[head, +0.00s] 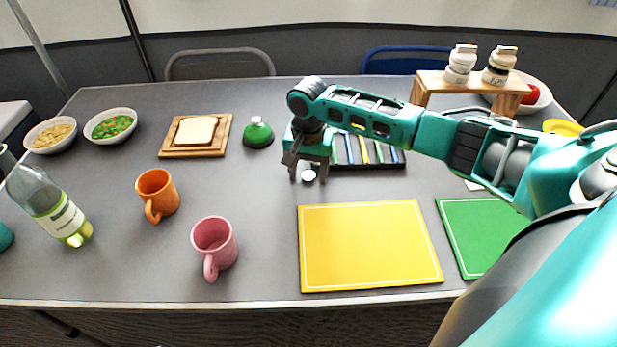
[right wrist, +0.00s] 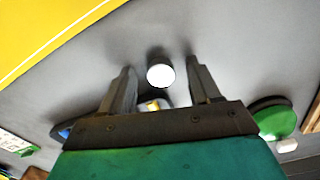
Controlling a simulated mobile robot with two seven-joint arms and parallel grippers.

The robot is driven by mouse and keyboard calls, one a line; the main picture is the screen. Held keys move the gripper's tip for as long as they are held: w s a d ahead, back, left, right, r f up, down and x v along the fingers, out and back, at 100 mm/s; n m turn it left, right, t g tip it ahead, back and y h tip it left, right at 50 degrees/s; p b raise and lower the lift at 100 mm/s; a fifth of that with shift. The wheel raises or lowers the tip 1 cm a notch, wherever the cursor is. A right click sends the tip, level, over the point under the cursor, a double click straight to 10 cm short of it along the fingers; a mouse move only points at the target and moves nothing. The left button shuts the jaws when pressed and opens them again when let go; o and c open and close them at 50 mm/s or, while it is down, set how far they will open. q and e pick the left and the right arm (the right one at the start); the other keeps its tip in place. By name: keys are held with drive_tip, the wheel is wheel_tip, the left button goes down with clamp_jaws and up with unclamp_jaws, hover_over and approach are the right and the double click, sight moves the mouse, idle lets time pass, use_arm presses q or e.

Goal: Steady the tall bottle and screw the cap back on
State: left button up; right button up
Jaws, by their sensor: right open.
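The tall bottle (head: 50,205) stands at the left edge of the table in the head view, clear above, with a pale label and yellow-green liquid low down. Its top is cut by the picture edge. A small white cap (head: 308,175) lies on the grey table near the middle. My right gripper (head: 308,172) is open, pointing down over the cap. In the right wrist view the white cap (right wrist: 160,75) shows between the spread fingertips, with gaps on both sides. A teal piece shows at the head view's left edge, but I see no left fingers.
An orange mug (head: 157,195) and a pink mug (head: 214,248) stand between bottle and cap. A green dome (head: 257,134) and a dark tray (head: 375,164) with coloured strips are close to my right gripper. The yellow board (head: 370,247) lies in front.

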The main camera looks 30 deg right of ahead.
sight(308, 176)
drive_tip(key=shift+c, duration=0.2)
drive_tip(key=c, duration=1.1)
drive_tip(key=shift+o, duration=0.2)
drive_tip(key=shift+r, duration=0.1)
use_arm(q)
drive_tip(key=r+p, duration=0.1)
drive_tip(key=p, duration=0.1)
drive_tip(key=s+a+p, duration=0.1)
drive_tip(key=p, duration=0.1)
drive_tip(key=shift+a+r+y, duration=0.25)
drive_tip(key=shift+r+y, duration=0.15)
use_arm(e)
wheel_tip(308, 176, up, 20)
